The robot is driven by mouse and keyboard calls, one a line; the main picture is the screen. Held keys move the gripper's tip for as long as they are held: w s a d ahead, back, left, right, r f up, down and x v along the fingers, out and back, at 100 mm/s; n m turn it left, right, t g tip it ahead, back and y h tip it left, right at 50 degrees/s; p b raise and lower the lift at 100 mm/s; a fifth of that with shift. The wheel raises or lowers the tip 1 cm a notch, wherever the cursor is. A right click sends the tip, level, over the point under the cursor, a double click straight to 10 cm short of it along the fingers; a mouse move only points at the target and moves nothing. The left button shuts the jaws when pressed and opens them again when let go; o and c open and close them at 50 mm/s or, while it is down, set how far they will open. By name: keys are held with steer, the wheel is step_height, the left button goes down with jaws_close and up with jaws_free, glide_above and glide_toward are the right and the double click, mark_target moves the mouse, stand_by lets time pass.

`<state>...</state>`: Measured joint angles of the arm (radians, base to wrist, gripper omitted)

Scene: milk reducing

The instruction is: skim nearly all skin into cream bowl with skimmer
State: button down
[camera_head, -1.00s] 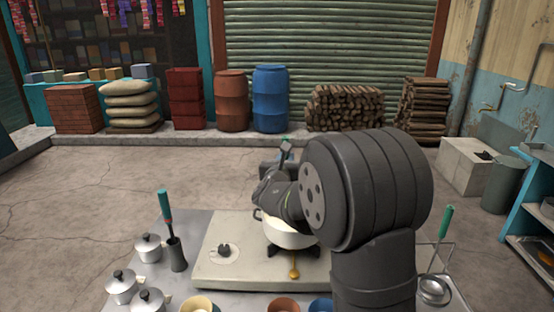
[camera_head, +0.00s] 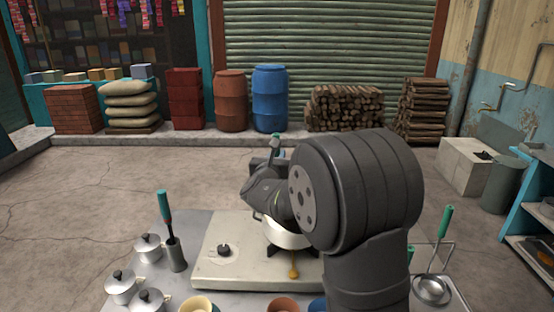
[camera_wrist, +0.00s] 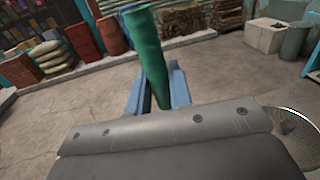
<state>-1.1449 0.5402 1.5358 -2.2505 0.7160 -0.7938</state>
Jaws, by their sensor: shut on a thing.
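My gripper (camera_wrist: 157,88) is shut on the green handle of the skimmer (camera_wrist: 145,50), which stands up between the blue fingers in the wrist view. A round mesh piece (camera_wrist: 298,135) shows at that view's right edge, likely the skimmer's head. In the head view my gripper and the green handle top (camera_head: 275,140) are above and behind the white pot (camera_head: 285,238). My arm hides much of the pot; its contents and the skin cannot be made out. A yellowish bowl (camera_head: 198,304), a brown bowl (camera_head: 283,305) and a partly hidden blue bowl (camera_head: 318,305) are at the front edge.
The pot stands on a pale stove (camera_head: 215,270) with knobs. Lidded metal pots (camera_head: 122,287) are at left, beside a dark holder (camera_head: 176,255) with a green-handled tool. A green-handled ladle (camera_head: 432,290) rests at the right rack.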

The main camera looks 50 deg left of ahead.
mark_target(276, 136)
steer(key=shift+r, duration=3.25)
steer(key=shift+r, duration=0.7)
steer(key=s+d+r+n+g+y, duration=0.1)
steer(key=s+r+n+g+y, duration=0.1)
steer(key=s, duration=0.8)
steer(key=s+d+r+n+g+y, duration=0.2)
steer(key=s+n+g+y, duration=0.1)
steer(key=s, duration=0.7)
steer(key=s+d+r+n+g+y, duration=0.1)
steer(key=s+n+g, duration=0.3)
steer(key=s, duration=0.7)
steer(key=r+g+y, duration=0.1)
steer(key=g, duration=0.1)
steer(key=shift+d+g, duration=0.3)
steer(key=shift+r, duration=0.1)
